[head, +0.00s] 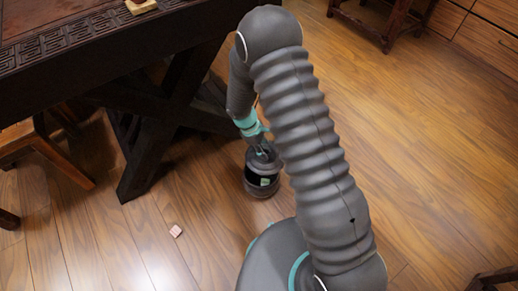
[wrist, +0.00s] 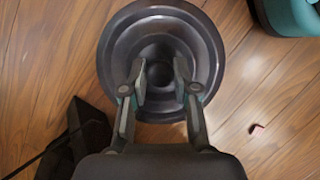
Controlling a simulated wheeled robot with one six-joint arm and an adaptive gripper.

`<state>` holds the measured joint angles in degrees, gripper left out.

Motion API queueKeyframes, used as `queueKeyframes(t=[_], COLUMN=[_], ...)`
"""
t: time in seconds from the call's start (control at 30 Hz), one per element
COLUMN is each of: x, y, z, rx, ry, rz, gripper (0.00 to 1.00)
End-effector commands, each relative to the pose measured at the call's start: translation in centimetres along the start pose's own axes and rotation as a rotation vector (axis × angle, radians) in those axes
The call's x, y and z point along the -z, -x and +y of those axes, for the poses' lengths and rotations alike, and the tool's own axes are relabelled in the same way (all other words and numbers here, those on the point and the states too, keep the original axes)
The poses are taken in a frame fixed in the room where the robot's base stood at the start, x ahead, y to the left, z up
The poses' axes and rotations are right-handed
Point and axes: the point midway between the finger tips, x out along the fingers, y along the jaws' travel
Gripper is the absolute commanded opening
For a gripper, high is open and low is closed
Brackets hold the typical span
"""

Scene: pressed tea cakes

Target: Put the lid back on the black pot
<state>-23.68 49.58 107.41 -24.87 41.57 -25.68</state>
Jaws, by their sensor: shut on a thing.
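A dark round vessel with a pale label (head: 262,183) shows low over the wooden floor in the head view, just left of my arm. I cannot tell whether it touches the floor. In the wrist view I see the vessel from above as dark concentric rings (wrist: 122,40). My gripper (wrist: 160,70) is shut on the narrow round part at its middle, one finger on each side. My gripper also shows small above the vessel in the head view (head: 261,151). I cannot tell a separate lid from the vessel, nor whether this is the black pot.
A wooden stool (head: 40,140) is below. A small pale reddish piece (head: 175,231) lies on the floor.

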Motion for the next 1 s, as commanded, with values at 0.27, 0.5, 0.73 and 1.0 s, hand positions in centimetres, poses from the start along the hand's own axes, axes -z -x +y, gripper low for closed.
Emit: queueKeyframes(t=[0.27, 0.5, 0.73, 1.0], x=[1.6, 2.1, 2.8, 3.7], y=[-0.8, -2.0, -3.8, -5.8], z=[-1.6, -1.6, -1.6, -1.6], rx=[-0.057, -0.056, -0.056, -0.056], ry=[0.133, 0.13, 0.128, 0.128], rz=[0.001, 0.0, 0.0, -0.001], gripper=[0.0, 0.0, 0.0, 0.0])
